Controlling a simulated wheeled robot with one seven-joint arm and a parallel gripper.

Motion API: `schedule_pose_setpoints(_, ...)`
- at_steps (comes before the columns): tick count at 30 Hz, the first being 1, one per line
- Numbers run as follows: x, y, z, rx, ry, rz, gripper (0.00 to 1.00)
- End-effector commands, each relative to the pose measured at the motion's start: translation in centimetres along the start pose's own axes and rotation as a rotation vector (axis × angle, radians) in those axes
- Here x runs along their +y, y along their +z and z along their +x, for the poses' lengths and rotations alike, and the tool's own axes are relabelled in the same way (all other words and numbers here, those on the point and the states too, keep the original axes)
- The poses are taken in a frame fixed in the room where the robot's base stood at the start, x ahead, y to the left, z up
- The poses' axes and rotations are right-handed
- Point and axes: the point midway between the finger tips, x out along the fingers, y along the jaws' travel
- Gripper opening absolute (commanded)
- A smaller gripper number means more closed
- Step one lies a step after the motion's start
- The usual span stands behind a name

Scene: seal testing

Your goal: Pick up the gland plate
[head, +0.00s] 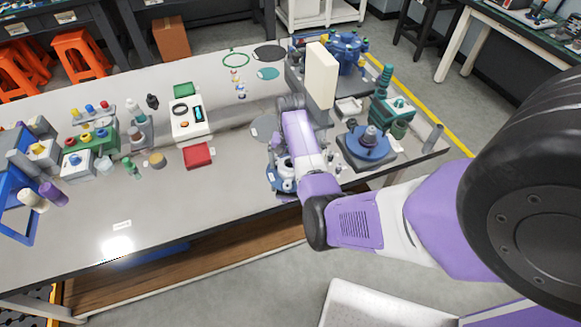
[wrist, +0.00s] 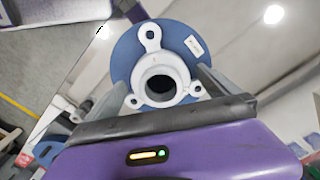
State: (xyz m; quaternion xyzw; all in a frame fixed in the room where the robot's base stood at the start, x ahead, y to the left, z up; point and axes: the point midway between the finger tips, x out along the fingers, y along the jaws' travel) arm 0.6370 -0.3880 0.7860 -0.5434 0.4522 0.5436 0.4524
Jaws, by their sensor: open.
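The gland plate (wrist: 161,73) appears in the wrist view as a pale grey ringed part with a round dark centre hole and three small eared lugs. It sits on a round blue base (wrist: 124,55) with a small white label. My gripper (wrist: 163,92) is open, its two fingers on either side of the plate's near part; I cannot tell whether they touch it. In the head view the blue base (head: 281,183) stands near the table's front edge, and my arm hides most of it and the plate.
On the grey table (head: 120,195), a second blue base with a grey fitting (head: 369,139) stands to the right. A green stepped cone (head: 384,82) and a blue valve body (head: 347,50) are behind it. A red tray (head: 198,155) lies left.

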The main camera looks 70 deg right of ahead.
Motion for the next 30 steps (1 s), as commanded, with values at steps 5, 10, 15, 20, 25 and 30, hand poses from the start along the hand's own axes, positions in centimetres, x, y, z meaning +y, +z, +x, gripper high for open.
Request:
schedule_pose_setpoints(5, 0.01, 0.00, 0.19, 0.000, 0.000, 0.000, 1.00)
schedule_pose_setpoints(10, 0.01, 0.00, 0.18, 0.000, 0.000, 0.000, 0.80)
schedule_pose_setpoints(15, 0.01, 0.01, 0.17, 0.000, 0.000, 0.000, 0.47)
schedule_pose_setpoints(20, 0.02, 0.01, 0.17, 0.000, 0.000, 0.000, 0.16)
schedule_pose_setpoints(25, -0.02, -0.04, 0.09, 0.001, -0.001, 0.000, 0.16)
schedule_pose_setpoints(30, -0.05, -0.08, -0.25, 0.003, -0.001, 0.000, 0.16)
